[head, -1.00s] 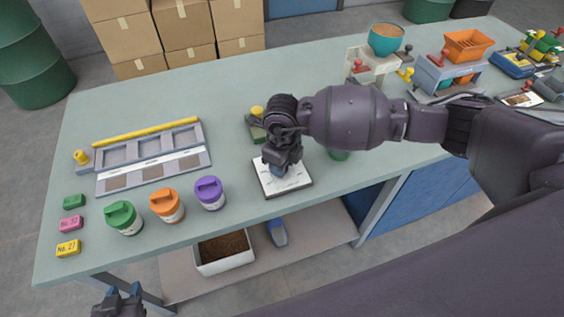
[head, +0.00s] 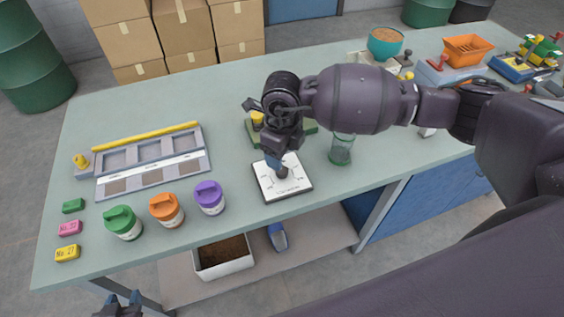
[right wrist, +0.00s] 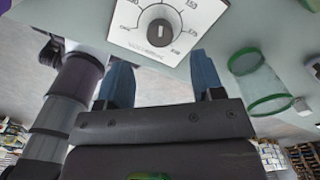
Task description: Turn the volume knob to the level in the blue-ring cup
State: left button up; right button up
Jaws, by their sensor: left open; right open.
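The volume knob (head: 282,172) is a dark round dial on a white marked plate (head: 270,191) near the table's front edge. In the right wrist view the knob (right wrist: 158,32) shows a pale pointer line, with printed numbers around it. My right gripper (right wrist: 162,80) is open and empty, its blue fingers apart from the knob. I see no blue-ring cup. My left gripper (head: 122,303) is open at the bottom left, off the table.
Green (head: 122,223), orange (head: 166,210) and purple (head: 209,197) lidded jars stand left of the plate. A grey tray (head: 150,170) lies behind them. A green block with a yellow knob (head: 257,118) is behind the plate. An orange hopper (head: 467,50) stands at the back right.

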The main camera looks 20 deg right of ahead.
jog(key=shift+r, duration=2.3)
